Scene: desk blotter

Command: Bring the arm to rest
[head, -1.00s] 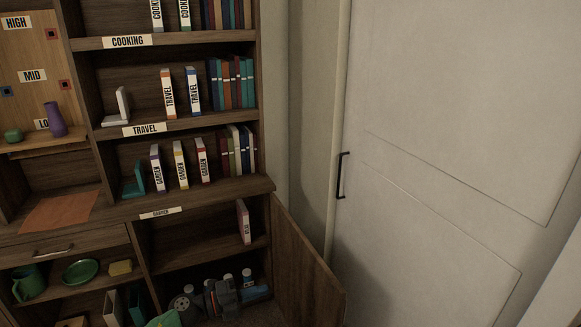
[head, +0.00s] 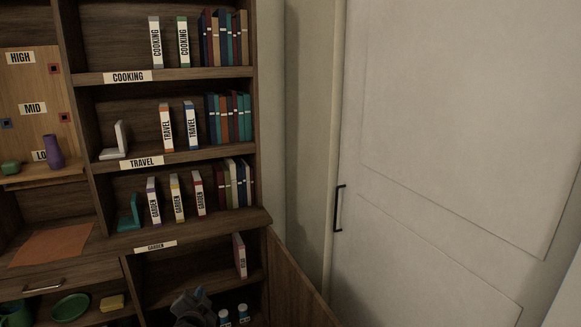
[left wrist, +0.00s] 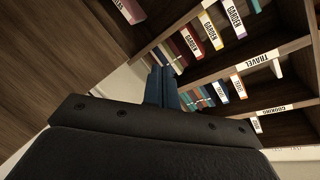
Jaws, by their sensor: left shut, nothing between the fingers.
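My left gripper (head: 192,303) shows dark at the bottom edge of the head view, in front of the open lower cupboard. In the left wrist view its two fingers (left wrist: 161,88) lie together, with nothing between them. The shelves of books are beyond the fingers there. My arm behind the gripper is cut off by the frame in the head view. My right gripper is in neither view.
An open cupboard door (head: 295,285) stands right of the gripper. Two small white-capped bottles (head: 224,316) (head: 243,313) are close to its right. A pink-spined book (head: 240,256) stands above. An orange blotter (head: 52,245) lies on the ledge at left.

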